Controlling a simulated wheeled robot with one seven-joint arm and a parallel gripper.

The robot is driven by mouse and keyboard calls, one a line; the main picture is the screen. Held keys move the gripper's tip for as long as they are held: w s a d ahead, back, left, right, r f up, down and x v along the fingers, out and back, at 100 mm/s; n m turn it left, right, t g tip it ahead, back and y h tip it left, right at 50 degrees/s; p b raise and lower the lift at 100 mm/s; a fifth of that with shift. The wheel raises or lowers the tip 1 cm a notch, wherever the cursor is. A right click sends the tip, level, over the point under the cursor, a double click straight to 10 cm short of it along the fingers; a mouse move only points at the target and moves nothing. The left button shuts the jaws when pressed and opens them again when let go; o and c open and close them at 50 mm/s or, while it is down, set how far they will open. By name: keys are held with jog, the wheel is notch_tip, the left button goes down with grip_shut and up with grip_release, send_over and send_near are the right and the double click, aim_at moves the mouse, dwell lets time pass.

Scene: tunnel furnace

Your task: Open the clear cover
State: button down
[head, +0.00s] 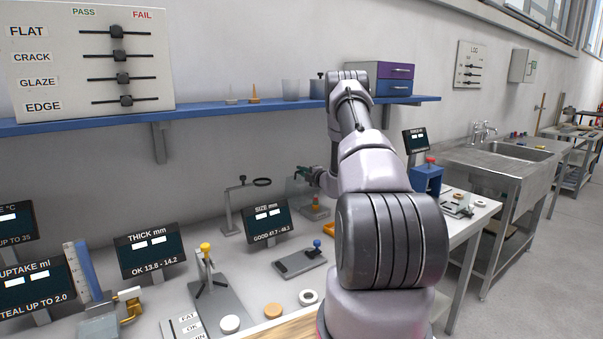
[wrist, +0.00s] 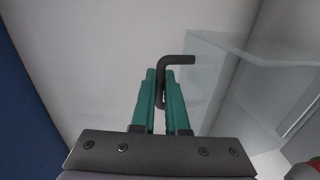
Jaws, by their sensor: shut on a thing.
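The clear cover (wrist: 225,85) is a see-through box with pale edges, to the right of my gripper in the wrist view. A dark bent handle (wrist: 180,60) reaches toward the cover; I cannot tell exactly where it joins. My gripper (wrist: 161,80) has green fingers shut on the handle's straight part. In the head view my gripper (head: 304,172) is at the back of the bench, and the cover (head: 295,190) shows faintly below and beside it. My arm hides part of that area. I cannot tell how far the cover is raised.
A red-topped device (head: 316,210) stands under or beside the cover. A ring stand (head: 231,210) and the SIZE display (head: 268,222) stand to the left. A blue shelf (head: 220,112) runs along the wall above. A blue press (head: 427,178) stands right of my arm.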

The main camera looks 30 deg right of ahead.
jog(key=s, duration=0.4)
jog(key=shift+s+d+r, duration=0.25)
jog(key=shift+d+r, duration=0.05)
jog(key=c, duration=1.2)
grip_release()
jog(key=shift+s, duration=0.1)
jog(key=s, duration=0.3)
jog(key=s+d, duration=0.1)
jog(key=s, duration=0.6)
jog(key=shift+s+d+r, duration=0.2)
jog(key=shift+s+d, duration=0.05)
jog(key=shift+d, duration=0.05)
